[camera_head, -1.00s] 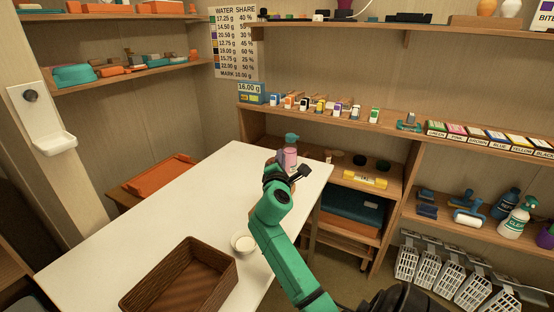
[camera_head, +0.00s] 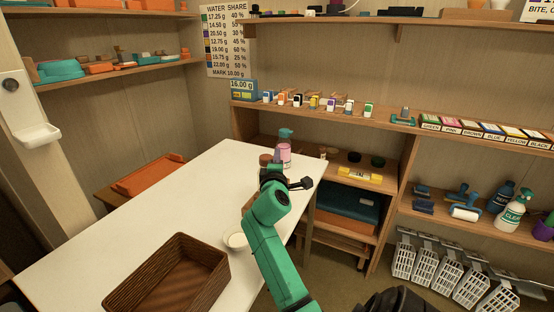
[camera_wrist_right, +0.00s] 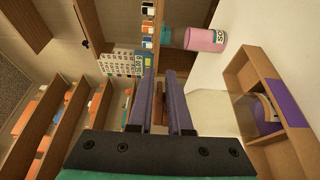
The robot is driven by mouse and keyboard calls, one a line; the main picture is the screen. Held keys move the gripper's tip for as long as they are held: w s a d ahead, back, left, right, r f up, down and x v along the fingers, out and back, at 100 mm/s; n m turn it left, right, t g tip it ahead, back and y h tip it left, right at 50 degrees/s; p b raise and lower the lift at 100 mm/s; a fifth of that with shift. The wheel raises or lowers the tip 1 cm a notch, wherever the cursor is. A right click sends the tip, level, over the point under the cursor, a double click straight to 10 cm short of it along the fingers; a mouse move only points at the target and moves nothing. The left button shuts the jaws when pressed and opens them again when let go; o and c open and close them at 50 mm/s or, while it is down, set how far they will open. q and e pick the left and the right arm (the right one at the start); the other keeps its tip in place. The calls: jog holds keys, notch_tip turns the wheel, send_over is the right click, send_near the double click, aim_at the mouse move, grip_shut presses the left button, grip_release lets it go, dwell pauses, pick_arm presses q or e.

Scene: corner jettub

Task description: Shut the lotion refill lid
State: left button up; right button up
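A pink bottle with a teal pump top (camera_head: 285,152) stands at the far end of the white table (camera_head: 130,225). In the right wrist view the pink bottle (camera_wrist_right: 205,39) lies sideways in the picture, above and right of the fingers, apart from them. A light wooden box with a purple panel (camera_wrist_right: 285,103) is right of the fingers there; a rounded thing sits inside it. I cannot tell which thing is the lotion refill, and no lid is clear. My right gripper (camera_wrist_right: 161,80) is open, with an empty gap between its fingers. My left gripper is not in view.
A brown basket (camera_head: 172,275) and a white bowl (camera_head: 236,240) are on the near part of the table. The table's left half is clear.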

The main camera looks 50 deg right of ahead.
jog(key=shift+o, duration=0.7)
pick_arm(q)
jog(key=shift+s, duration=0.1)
pick_arm(e)
jog(key=shift+s+a, duration=0.1)
jog(key=shift+a, duration=0.05)
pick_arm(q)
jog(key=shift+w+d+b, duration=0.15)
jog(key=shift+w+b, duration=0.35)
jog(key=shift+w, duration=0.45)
pick_arm(e)
jog(key=v, duration=1.4)
jog(key=shift+a, duration=0.1)
